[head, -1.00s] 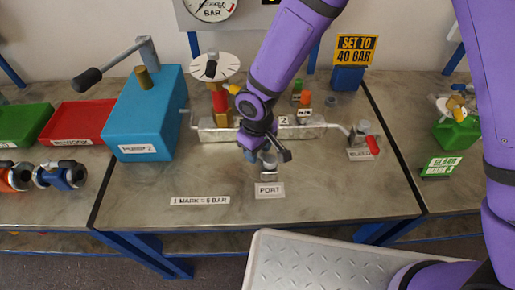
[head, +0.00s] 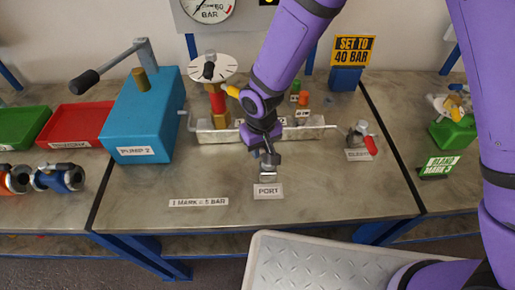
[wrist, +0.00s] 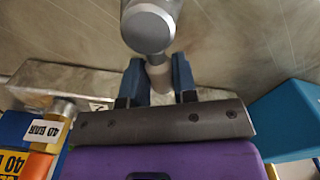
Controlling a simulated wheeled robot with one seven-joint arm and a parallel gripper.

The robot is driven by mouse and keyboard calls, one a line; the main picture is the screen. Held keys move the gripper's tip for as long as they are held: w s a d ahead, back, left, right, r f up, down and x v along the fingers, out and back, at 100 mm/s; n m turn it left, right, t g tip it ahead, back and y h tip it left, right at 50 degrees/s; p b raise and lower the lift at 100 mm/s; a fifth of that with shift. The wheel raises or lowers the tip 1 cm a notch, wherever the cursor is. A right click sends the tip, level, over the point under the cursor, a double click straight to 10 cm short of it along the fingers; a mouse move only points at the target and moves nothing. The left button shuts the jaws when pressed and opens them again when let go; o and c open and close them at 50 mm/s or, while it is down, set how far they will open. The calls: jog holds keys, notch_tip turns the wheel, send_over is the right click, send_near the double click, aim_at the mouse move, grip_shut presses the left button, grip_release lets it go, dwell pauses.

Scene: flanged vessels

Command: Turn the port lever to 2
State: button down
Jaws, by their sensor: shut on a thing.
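The port lever shows in the wrist view as a grey metal piece with a round end (wrist: 150,28) and a narrower neck behind it. My gripper (wrist: 159,78) has its two blue fingers on either side of that neck and is shut on it. In the head view my gripper (head: 257,153) is at the port fitting, behind the PORT label (head: 268,191). My wrist hides most of the lever there, so its exact pointing is unclear.
A metal manifold (head: 215,135) runs behind the port. A blue pump box (head: 145,110) stands left, and a valve with a red handle (head: 368,142) stands right. A dial on a post (head: 212,68) is behind.

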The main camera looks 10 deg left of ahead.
jog(key=m, duration=0.2)
jog(key=d+m, duration=0.1)
jog(key=shift+w+d+m, duration=0.15)
jog(key=shift+w+m, duration=0.2)
jog(key=shift+m, duration=0.05)
jog(key=m, duration=0.1)
jog(key=d+m, duration=0.1)
jog(key=m, duration=0.1)
jog(key=shift+w+d+m, duration=0.15)
jog(key=shift+m, duration=0.15)
jog(key=m, duration=0.1)
jog(key=d+m, duration=0.1)
jog(key=shift+m, duration=0.3)
jog(key=shift+s+d+m, duration=0.2)
jog(key=shift+d+m, duration=0.15)
jog(key=shift+m, duration=0.6)
jog(key=shift+s+d+m, duration=0.15)
jog(key=shift+d+m, duration=0.15)
jog(key=shift+m, duration=0.65)
jog(key=shift+d, duration=0.1)
jog(key=c, duration=0.9)
grip_release()
jog(key=shift+r, duration=0.1)
